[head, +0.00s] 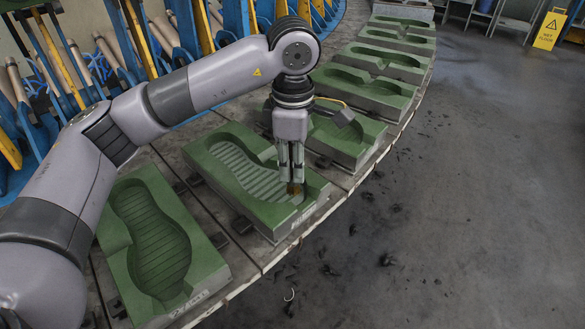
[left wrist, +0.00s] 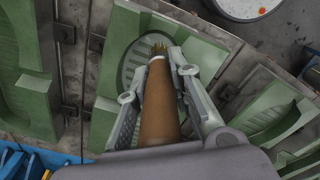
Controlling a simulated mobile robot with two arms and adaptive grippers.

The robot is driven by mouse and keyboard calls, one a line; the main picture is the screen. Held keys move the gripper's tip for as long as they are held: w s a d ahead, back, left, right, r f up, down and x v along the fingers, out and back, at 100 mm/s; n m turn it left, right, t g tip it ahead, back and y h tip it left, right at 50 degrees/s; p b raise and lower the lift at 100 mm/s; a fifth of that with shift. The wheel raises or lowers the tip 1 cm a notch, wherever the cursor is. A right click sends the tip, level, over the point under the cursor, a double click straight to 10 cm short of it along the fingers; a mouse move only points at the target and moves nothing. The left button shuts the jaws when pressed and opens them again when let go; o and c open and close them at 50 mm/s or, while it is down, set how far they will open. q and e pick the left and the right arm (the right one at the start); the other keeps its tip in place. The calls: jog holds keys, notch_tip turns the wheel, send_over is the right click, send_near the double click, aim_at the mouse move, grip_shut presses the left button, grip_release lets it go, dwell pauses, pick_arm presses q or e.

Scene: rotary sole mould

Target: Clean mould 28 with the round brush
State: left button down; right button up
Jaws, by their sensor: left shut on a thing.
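My left gripper (head: 291,172) points down over the toe-side end of a green mould (head: 312,190) with a ribbed sole-shaped cavity. It is shut on the round brush, whose brown handle (left wrist: 160,105) lies between the fingers in the left wrist view. The brush's bristle tip (head: 294,188) shows just below the fingertips, inside the cavity near its front end. I cannot tell whether the bristles touch the cavity floor. The mould's front face carries a small pale label that is too small to read. The same mould shows behind the bristles in the left wrist view (left wrist: 203,55). My right gripper is out of view.
Another green mould (head: 208,262) lies to the left, and several more follow along the curved carousel to the upper right. Blue and yellow frames (head: 100,60) stand behind. The grey floor (head: 450,200) has dark scraps. A yellow sign (head: 549,30) stands far right.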

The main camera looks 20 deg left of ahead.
pick_arm(q)
jog(key=shift+a+r, duration=0.2)
jog(key=shift+r, duration=0.4)
notch_tip(320, 180, up, 3)
jog(key=shift+r+p, duration=0.15)
jog(key=shift+p, duration=0.95)
jog(key=shift+a+r, duration=0.1)
jog(key=shift+r, duration=0.5)
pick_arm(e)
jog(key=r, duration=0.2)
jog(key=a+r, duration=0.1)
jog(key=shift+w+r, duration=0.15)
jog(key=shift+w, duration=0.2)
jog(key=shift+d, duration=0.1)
pick_arm(q)
jog(key=shift+r+p, duration=0.1)
jog(key=shift+p, duration=0.2)
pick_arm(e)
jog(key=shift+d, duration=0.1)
pick_arm(q)
jog(key=shift+r+p, duration=2.65)
jog(key=shift+r, duration=1.8)
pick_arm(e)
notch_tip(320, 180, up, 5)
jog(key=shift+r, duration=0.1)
